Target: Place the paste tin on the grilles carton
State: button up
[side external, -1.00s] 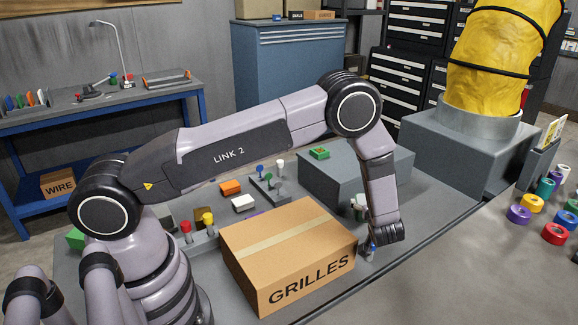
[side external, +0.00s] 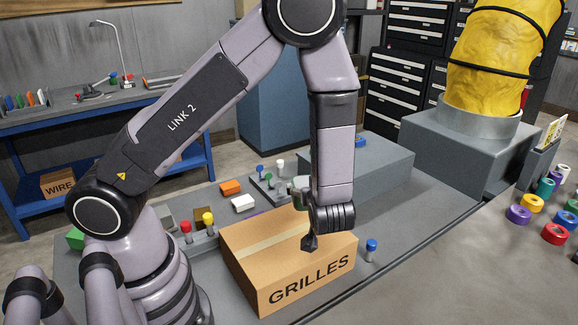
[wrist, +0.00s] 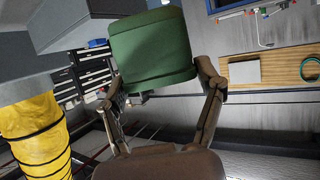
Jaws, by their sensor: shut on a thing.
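A green cylinder (wrist: 153,45), which looks like the paste tin, sits between the two fingers of my gripper (wrist: 161,78) in the wrist view. My gripper is shut on its sides. In the side view the tin (side external: 299,186) shows as a small grey-green patch beside my wrist, partly hidden by my arm. The grilles carton (side external: 262,262) is a closed brown box with a paler tape strip, lying on the grey bench in front. My wrist overlaps the carton's back right part in the picture; the tin's exact height and position over it are unclear.
A blue-capped peg (side external: 371,250) stands right of the carton. Red and yellow knobs (side external: 207,220) stand at its left. Orange and white blocks (side external: 243,203) lie behind. A grey box (side external: 385,175) stands at the back, with a blue item (side external: 360,141) on top.

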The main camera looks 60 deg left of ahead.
aim_at(299, 209)
jog(key=s+f, duration=0.1)
jog(key=f, duration=0.1)
jog(key=shift+s+a+f+g, duration=0.15)
jog(key=shift+s+f+g, duration=0.15)
jog(key=shift+s, duration=0.1)
jog(key=shift+f, duration=2.25)
jog(key=shift+f, duration=0.15)
jog(key=o, duration=1.2)
